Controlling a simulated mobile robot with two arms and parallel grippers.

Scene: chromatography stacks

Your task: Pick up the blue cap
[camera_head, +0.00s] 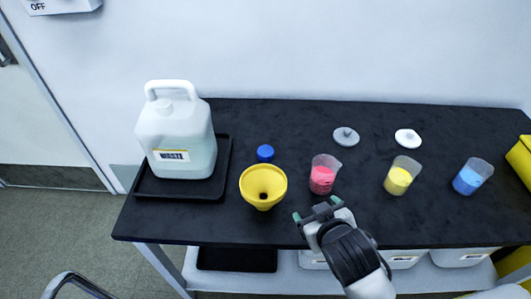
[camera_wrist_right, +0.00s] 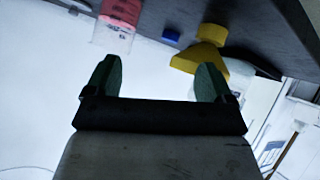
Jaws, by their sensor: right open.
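My right gripper (camera_head: 316,208) is at the table's front edge, right of the funnel and in front of the red beaker, well apart from the cap. In the right wrist view its green-tipped fingers (camera_wrist_right: 155,80) are spread with nothing between them. My left gripper is in neither view.
The yellow funnel (camera_head: 263,183) stands between the cap and the front edge. A white jug (camera_head: 177,130) sits on a black tray (camera_head: 226,160). Beakers of red (camera_head: 322,175), yellow (camera_head: 401,177) and blue (camera_head: 471,177) liquid stand to the right.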

